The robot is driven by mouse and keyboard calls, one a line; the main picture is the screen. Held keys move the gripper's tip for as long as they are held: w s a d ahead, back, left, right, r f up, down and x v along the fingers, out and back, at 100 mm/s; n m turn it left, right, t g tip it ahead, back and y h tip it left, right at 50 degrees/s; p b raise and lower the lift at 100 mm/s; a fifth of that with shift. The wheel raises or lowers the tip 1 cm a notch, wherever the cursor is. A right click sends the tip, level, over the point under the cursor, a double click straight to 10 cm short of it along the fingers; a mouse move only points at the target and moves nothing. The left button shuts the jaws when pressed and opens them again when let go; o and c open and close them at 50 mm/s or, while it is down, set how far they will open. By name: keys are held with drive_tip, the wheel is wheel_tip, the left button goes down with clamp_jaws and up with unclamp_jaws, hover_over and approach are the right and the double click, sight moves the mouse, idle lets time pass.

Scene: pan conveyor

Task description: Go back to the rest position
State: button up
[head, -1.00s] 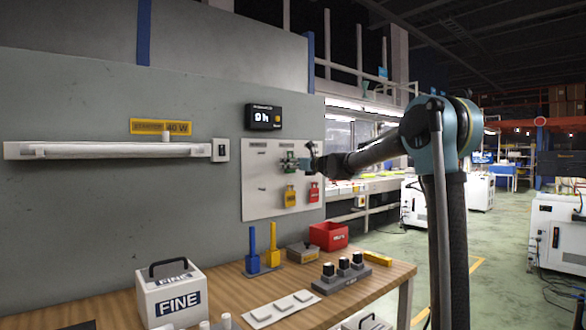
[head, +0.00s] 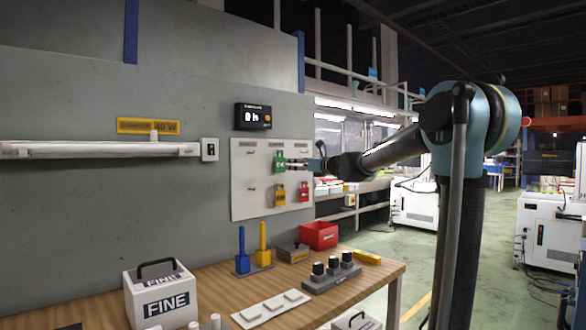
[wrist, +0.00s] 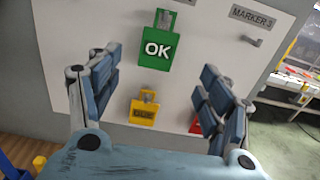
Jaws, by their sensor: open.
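A wooden bench (head: 215,285) stands below the board, with a FINE box (head: 160,296), a red bin (head: 319,235), blue (head: 242,252) and yellow (head: 262,245) upright pieces and a block with black knobs (head: 331,274).

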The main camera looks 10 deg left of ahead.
drive_tip(key=s+d+f+n+g+h, duration=0.3)
drive_tip(key=s+d+f+n, duration=0.5)
drive_tip(key=s+d+f, duration=0.3)
drive_tip(key=s+d+f+n+g+h, duration=0.3)
drive_tip(key=s+d+f+n+h, duration=0.3)
drive_tip(key=s+f, duration=1.3)
drive_tip(key=s+d+f+n+g+h, duration=0.3)
drive_tip(key=s+d+f+n+h, duration=0.1)
drive_tip(key=s+d+f+n, duration=0.8)
drive_tip(key=s+d+f, duration=0.3)
drive_tip(key=s+d, duration=0.1)
drive_tip(key=d, duration=0.1)
drive_tip(key=shift+s+h, duration=0.4)
drive_tip(key=shift+w+f+g, duration=0.2)
drive_tip(key=shift+w+g, duration=0.1)
drive_tip(key=shift+w, duration=0.2)
